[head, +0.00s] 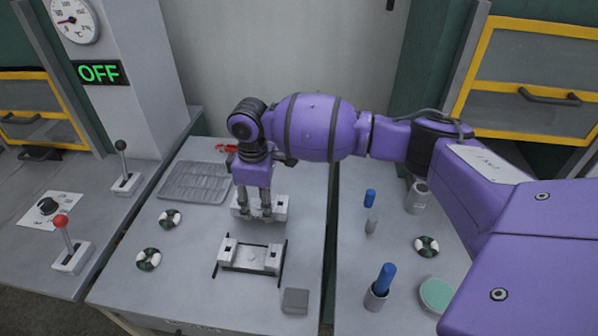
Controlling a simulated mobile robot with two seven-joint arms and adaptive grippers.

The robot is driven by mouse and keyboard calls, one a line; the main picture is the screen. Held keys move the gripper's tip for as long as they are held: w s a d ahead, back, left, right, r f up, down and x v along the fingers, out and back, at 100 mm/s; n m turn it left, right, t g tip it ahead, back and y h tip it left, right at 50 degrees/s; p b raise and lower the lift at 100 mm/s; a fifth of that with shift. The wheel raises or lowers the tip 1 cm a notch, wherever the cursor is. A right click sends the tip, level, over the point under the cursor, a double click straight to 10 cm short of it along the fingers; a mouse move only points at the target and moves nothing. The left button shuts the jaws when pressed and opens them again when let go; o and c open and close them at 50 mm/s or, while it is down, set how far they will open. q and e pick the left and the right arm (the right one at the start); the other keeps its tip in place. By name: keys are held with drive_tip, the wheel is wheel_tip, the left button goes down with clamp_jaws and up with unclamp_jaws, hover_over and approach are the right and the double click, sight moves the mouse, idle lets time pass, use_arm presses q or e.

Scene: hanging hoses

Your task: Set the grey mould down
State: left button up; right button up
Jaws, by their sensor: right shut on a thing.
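My right gripper (264,214) reaches in from the right and points down over the middle table. It is shut on the grey mould (243,212), a light grey block that shows on both sides of the fingers. The fingers hide part of it. I cannot tell whether its underside touches the table. In front of it, a similar grey block (251,265) sits between thin black rails on the table. My left gripper is out of view.
A grey ribbed tray (195,182) lies at the back left. A small grey block (295,301) is at the front. The right table (394,258) holds blue-topped items, a cup and a green disc.

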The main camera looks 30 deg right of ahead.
sight(261, 207)
drive_tip(key=shift+f, duration=1.1)
drive_tip(key=shift+f, duration=0.1)
drive_tip(key=o, duration=1.6)
drive_tip(key=shift+f, duration=0.1)
wheel_tip(261, 207, up, 12)
drive_tip(key=shift+s+r+p, duration=0.1)
drive_tip(key=shift+r+p, duration=0.1)
drive_tip(key=shift+p, duration=0.1)
